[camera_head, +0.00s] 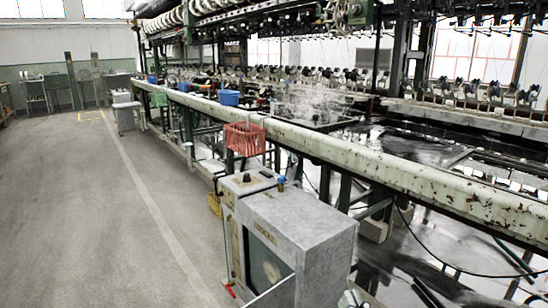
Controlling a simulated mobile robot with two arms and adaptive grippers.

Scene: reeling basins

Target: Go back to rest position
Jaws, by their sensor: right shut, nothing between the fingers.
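Only a small part of my right gripper (360,298) seems to show, at the bottom edge just right of the grey box-shaped unit. It is shut, and I see nothing held in it. Most of it and its arm are outside the picture. My left gripper is not in view.
The grey box-shaped unit (300,222) stands close in front. A long, worn, pale green rail (400,172) runs along the reeling machine, with a red basket (245,139) and a blue basin (229,98). Open floor (70,190) lies to the left. Dark wet basins are at right.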

